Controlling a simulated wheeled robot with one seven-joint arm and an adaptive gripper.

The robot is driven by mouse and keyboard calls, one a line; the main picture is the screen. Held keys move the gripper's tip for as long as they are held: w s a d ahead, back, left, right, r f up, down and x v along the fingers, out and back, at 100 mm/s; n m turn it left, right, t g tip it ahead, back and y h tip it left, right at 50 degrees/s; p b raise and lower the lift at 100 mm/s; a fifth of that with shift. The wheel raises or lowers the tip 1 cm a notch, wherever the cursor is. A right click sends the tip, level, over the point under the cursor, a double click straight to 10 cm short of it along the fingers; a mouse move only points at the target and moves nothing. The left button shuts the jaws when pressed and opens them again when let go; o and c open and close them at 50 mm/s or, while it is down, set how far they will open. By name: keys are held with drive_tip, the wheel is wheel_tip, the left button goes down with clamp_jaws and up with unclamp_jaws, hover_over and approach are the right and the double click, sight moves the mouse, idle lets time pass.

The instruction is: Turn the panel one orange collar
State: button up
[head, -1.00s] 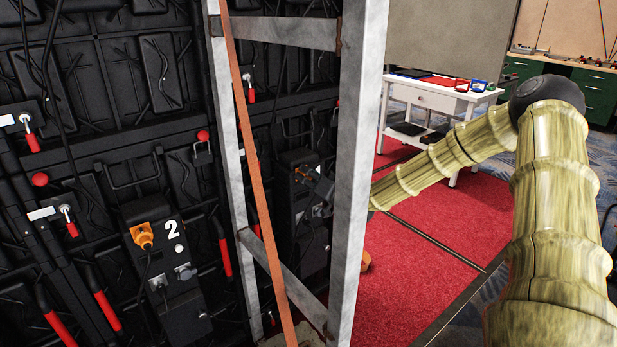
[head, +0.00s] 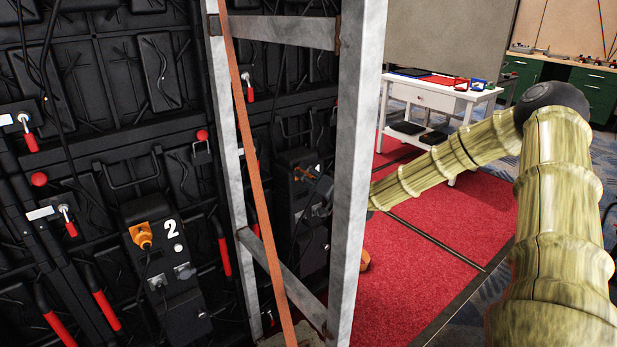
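The panel one box (head: 304,220) is on the black wall behind the metal frame, its number partly hidden. A small orange collar (head: 303,174) shows at its top. My gripper (head: 318,191) is at this box, dark and small, partly covered by the frame's front post. Its fingers look close to the orange collar, but I cannot tell whether they touch it or are open or shut. My arm reaches in from the right, passing behind the post.
A grey metal frame (head: 357,150) with an orange strap (head: 262,200) stands in front of the wall. Panel two (head: 172,265), with its own orange connector (head: 141,236), is at left. Red carpet (head: 430,250) lies open at right; a white table (head: 440,97) stands behind.

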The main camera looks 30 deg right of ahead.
drive_tip(key=shift+a, duration=0.1)
drive_tip(key=s+d, duration=0.1)
drive_tip(key=s, duration=1.1)
idle(0.6)
idle(0.5)
